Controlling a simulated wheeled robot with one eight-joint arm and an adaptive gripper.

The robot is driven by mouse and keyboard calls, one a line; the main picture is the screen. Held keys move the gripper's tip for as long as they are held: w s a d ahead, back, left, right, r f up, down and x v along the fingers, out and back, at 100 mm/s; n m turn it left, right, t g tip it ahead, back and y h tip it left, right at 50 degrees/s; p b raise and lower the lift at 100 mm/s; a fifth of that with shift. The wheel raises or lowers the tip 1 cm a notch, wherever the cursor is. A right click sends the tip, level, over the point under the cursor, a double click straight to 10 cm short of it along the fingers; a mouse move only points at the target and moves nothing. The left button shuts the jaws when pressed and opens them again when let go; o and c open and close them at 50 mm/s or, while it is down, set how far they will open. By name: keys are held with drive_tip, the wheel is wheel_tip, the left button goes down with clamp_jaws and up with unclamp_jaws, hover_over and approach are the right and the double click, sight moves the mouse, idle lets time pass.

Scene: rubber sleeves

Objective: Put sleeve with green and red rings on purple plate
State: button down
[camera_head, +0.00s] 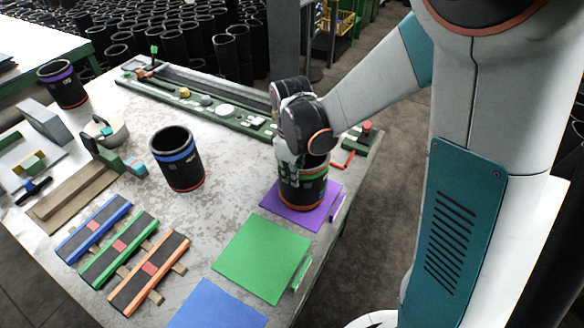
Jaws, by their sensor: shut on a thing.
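The black sleeve with green and red rings (302,190) stands upright at the purple plate (326,214), with its base over the plate's upper left part. I cannot tell for sure whether its base touches the plate. My gripper (303,160) is above the sleeve and shut on its upper rim. The wrist and arm links hide the fingertips and much of the sleeve's top.
A sleeve with a blue ring (178,163) stands mid-table, and one with a purple ring (63,85) stands at the back left. Green (262,258) and blue (218,308) plates lie in front. A long green fixture (205,100) runs behind. Striped racks lie at left.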

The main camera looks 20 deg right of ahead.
drive_tip(key=shift+f, duration=0.35)
drive_tip(key=c, duration=1.7)
unclamp_jaws()
drive_tip(key=shift+r, duration=0.15)
wheel_tip(320, 180, up, 12)
drive_tip(key=p, duration=0.3)
drive_tip(key=shift+s, duration=0.1)
drive_tip(key=shift+s+r+p, duration=0.25)
drive_tip(key=shift+r+p, duration=0.05)
drive_tip(key=shift+r, duration=0.1)
drive_tip(key=shift+s+d+r+m+t, duration=0.8)
drive_tip(key=shift+s+r+m+t, duration=0.6)
drive_tip(key=shift+s, duration=0.95)
drive_tip(key=shift+s+d+r+m+t, duration=0.75)
drive_tip(key=shift+s+r+m+t, duration=0.3)
drive_tip(key=shift+s+m, duration=0.95)
drive_tip(key=shift+s+d+r+m+t, duration=0.8)
drive_tip(key=shift+s+r+m+t, duration=0.5)
drive_tip(key=shift+s, duration=1.35)
